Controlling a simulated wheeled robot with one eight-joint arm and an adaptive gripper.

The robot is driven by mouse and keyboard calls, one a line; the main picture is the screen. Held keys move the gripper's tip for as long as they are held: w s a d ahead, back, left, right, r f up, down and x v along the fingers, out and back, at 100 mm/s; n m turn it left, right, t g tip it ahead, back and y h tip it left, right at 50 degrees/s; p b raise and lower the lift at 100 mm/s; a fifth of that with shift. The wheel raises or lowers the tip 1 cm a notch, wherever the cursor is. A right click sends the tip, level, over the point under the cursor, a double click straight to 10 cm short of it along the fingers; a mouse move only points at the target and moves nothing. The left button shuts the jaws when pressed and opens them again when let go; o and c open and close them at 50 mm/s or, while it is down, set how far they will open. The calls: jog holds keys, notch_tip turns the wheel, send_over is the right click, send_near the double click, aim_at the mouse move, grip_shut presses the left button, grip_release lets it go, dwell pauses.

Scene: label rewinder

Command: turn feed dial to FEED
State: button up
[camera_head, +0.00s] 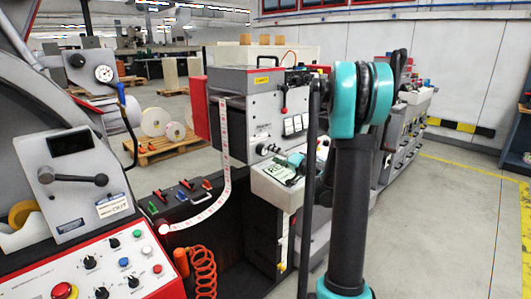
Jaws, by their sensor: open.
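Several small round black knobs show; I cannot read which one is the feed dial. Two knobs (267,149) are on the grey front of the rewinder's upright box (264,107), above a small sloped panel. More black dials (90,262) sit on the white, red-edged control panel (122,264) at the lower left. My gripper (296,162) shows small and partly hidden as a dark and teal shape by the sloped panel, right of and just below the two knobs. It is open; its fingertips are hard to make out, and I see nothing held.
My teal and black arm blocks the view right of the box. A white label web (223,150) runs down the box's left side. A lever (75,178) stands out from a grey plate at left. An orange coiled hose (204,268) hangs below. Floor at right is clear.

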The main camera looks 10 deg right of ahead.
aim_at(265, 151)
jog(key=shift+x, duration=2.45)
jog(key=c, duration=1.2)
jog(key=shift+o, duration=0.2)
jog(key=shift+m, duration=0.3)
jog(key=m, duration=0.3)
jog(key=shift+f+m, duration=0.1)
jog(key=shift+m, duration=2)
